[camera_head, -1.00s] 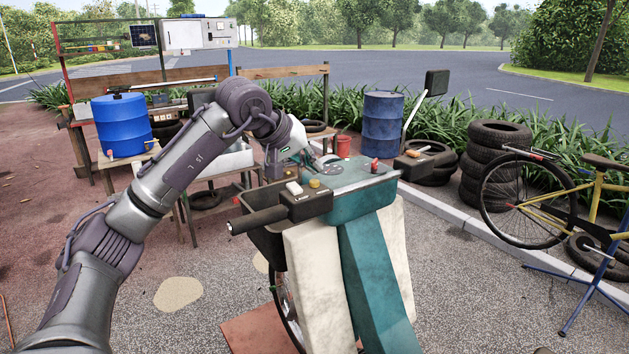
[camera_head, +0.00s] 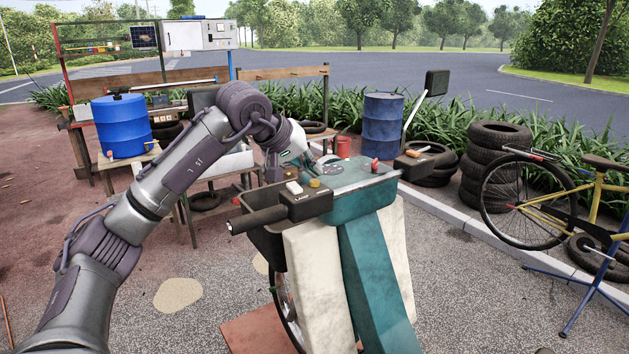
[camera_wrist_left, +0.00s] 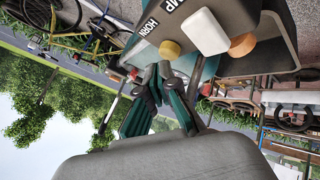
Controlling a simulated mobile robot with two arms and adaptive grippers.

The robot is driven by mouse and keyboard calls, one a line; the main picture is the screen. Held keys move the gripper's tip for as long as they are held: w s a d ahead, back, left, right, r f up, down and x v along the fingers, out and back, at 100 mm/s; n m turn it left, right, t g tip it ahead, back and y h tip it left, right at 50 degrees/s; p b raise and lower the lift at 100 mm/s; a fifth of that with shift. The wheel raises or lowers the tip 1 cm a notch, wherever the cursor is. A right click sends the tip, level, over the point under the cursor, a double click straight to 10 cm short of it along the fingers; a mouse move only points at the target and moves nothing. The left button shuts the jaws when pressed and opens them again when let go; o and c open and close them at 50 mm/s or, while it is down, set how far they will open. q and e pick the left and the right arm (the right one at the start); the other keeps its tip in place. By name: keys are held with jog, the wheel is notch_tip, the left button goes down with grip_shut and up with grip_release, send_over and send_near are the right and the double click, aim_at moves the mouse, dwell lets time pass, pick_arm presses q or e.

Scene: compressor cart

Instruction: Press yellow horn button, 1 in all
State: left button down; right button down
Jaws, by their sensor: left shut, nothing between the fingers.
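The yellow horn button (camera_head: 314,183) is a small round knob on the dark switch box (camera_head: 306,204) by the left handlebar grip. In the left wrist view the yellow button (camera_wrist_left: 170,49) sits beside the HORN lettering, next to a white rocker switch (camera_wrist_left: 208,32) and an orange knob (camera_wrist_left: 242,45). My left gripper (camera_head: 312,165) is just beyond the box in the head view. In the wrist view its dark fingertips (camera_wrist_left: 164,70) are shut and empty, close to the yellow button, with a small gap seeming to show. Contact cannot be told. My right gripper is out of view.
The teal cart front (camera_head: 360,205) has a red knob (camera_head: 375,164) on its top. The handlebar grip (camera_head: 258,220) sticks out at left. Behind stand a blue plastic drum (camera_head: 122,126), benches and a blue metal barrel (camera_head: 382,120). Stacked tires (camera_head: 496,160) and a bicycle are at right.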

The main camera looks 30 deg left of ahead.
aim_at(312, 181)
pick_arm(q)
jog(key=shift+f, duration=0.55)
jog(key=shift+r, duration=0.1)
dwell(0.4)
jog(key=shift+r+p, duration=0.6)
jog(key=shift+r, duration=0.25)
jog(key=shift+r, duration=0.1)
notch_tip(312, 181, up, 5)
jog(key=p, duration=0.4)
jog(key=shift+p, duration=0.35)
